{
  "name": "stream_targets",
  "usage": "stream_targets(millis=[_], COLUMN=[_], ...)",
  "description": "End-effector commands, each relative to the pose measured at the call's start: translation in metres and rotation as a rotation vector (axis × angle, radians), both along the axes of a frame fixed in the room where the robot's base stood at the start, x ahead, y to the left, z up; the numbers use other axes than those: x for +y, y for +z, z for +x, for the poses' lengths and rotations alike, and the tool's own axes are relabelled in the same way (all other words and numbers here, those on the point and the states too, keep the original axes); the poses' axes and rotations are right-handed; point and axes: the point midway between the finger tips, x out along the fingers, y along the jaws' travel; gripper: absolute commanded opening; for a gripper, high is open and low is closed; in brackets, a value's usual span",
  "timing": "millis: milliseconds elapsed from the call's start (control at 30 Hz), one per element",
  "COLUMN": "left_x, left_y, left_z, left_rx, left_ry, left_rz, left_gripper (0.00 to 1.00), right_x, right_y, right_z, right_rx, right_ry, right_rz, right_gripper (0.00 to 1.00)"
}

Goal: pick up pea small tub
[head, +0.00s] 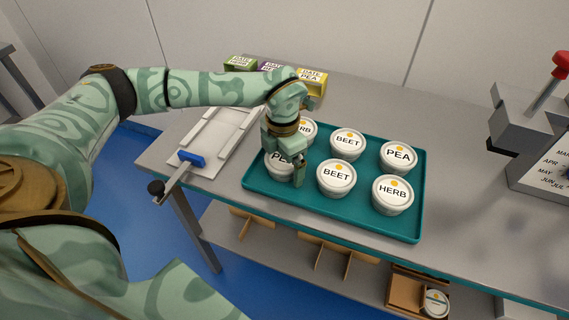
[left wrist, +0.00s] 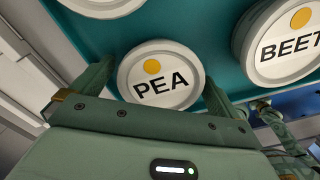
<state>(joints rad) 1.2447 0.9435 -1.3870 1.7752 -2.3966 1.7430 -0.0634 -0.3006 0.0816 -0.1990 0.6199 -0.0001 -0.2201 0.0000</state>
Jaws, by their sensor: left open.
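Small white lidded tubs stand on a teal tray (head: 330,209). The front-left pea tub (head: 276,168) is partly hidden by my left gripper in the head view. It shows in the left wrist view as a white PEA lid (left wrist: 161,76) with a yellow dot. My left gripper (head: 285,170) is open, with its fingers (left wrist: 155,90) on either side of that lid. I cannot tell whether they touch it. Another pea tub (head: 398,157) stands at the back right of the tray.
Two beet tubs (head: 348,142) (head: 336,176) and herb tubs (head: 392,194) (head: 306,130) share the tray. Small label boxes (head: 309,80) stand behind. A white-grey fixture with a blue clamp (head: 191,159) is left, a date stamp press (head: 535,140) right. A cardboard carrier (head: 405,292) is below.

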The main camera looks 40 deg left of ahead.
Motion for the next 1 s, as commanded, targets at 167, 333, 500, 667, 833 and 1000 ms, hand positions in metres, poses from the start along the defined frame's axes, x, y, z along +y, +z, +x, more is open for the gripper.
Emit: stream_targets(millis=[167,333,500,667,833,1000], left_x=[0.0,0.0,0.0,0.0,-0.008,-0.04], left_y=[0.001,0.001,0.002,0.014,0.046,0.084], left_z=[0.0,0.0,0.0,0.001,0.0,-0.008], left_rx=[-0.001,-0.001,-0.002,-0.005,-0.008,-0.008], left_ry=[0.0,-0.001,-0.001,-0.001,-0.005,-0.007], left_rz=[0.0,0.0,-0.001,-0.001,-0.002,-0.002], left_gripper=[0.67,0.52,0.52,0.52,0.52,0.52], right_x=[0.0,0.001,0.003,0.003,0.003,0.003], right_y=[0.0,0.0,0.001,0.006,0.018,0.029], right_z=[0.0,0.0,0.001,0.002,0.006,0.01], right_rx=[-0.001,-0.001,-0.001,-0.005,-0.015,-0.024], right_ry=[0.0,0.0,0.0,0.0,0.0,0.0], right_rz=[0.0,0.001,0.003,0.004,0.004,0.004], right_gripper=[0.35,0.35,0.35,0.35,0.35,0.35])
